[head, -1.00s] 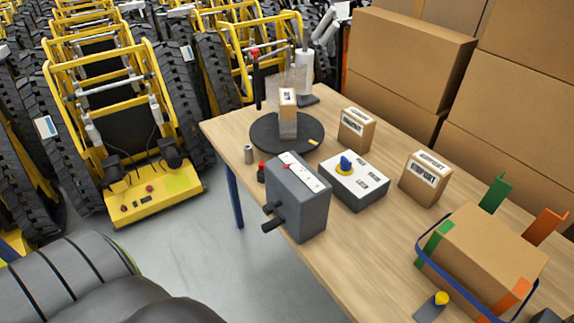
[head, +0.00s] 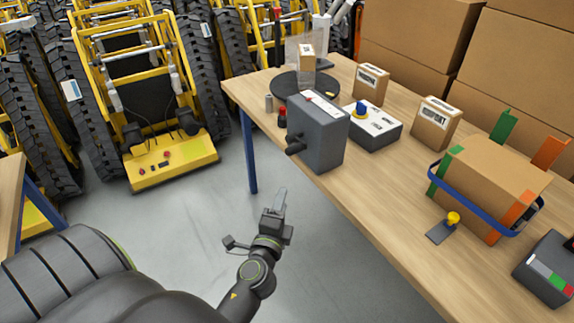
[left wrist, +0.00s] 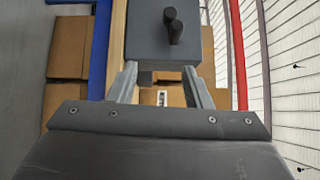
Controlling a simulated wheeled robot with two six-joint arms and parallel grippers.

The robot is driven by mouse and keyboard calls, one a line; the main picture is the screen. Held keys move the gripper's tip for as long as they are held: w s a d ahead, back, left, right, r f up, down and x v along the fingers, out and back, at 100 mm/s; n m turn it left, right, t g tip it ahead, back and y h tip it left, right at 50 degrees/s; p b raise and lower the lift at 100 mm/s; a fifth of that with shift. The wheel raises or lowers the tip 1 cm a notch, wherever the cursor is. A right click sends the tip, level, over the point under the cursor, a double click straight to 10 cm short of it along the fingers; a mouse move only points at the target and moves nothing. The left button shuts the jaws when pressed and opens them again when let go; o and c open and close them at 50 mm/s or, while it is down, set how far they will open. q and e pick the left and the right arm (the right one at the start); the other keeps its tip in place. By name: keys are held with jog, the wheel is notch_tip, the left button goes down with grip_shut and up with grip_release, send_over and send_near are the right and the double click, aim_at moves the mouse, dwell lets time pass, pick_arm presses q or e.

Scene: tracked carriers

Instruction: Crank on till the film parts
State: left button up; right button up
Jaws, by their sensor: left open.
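A grey crank box (head: 325,138) stands at the table's near left edge, with a dark crank handle (head: 295,146) on its side. In the left wrist view the box (left wrist: 145,42) is straight ahead, its crank handle (left wrist: 174,28) facing me. A small carton (head: 307,57) stands on the dark turntable (head: 283,86) behind the box, with clear film (head: 291,50) beside it. My left gripper (head: 281,197) is open and empty, below and in front of the crank, apart from it; its fingers (left wrist: 160,80) also show in the wrist view. My right gripper is out of view.
A white-topped control box with a blue knob (head: 361,110) stands right of the crank box. Two cartons (head: 371,85) (head: 435,124) and a blue-strapped carton (head: 478,178) are on the table (head: 375,205). Yellow machines (head: 172,165) stand left. The floor before the table is clear.

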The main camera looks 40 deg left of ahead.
aim_at(293, 152)
pick_arm(q)
jog(key=shift+t, duration=0.3)
jog(key=p+x, duration=0.1)
jog(key=x, duration=0.4)
jog(key=r+p+x, duration=0.1)
jog(key=x, duration=0.4)
jog(key=r+x, duration=0.1)
jog(key=x, duration=0.4)
jog(key=shift+w+a+r+p, duration=0.15)
jog(key=shift+a+p, duration=0.25)
jog(key=shift+w+a, duration=0.3)
jog(key=shift+w, duration=0.35)
grip_shut()
jog(key=r+n+g+p, duration=0.1)
jog(key=p, duration=0.5)
jog(key=r+n+g+h+p, duration=0.1)
jog(key=g+p, duration=0.1)
jog(key=p, duration=0.4)
jog(key=shift+w+a+r+n, duration=0.15)
jog(key=shift+a+r+n, duration=0.2)
jog(key=shift+r+n, duration=0.05)
jog(key=shift+f+p, duration=0.15)
jog(key=shift+p, duration=0.15)
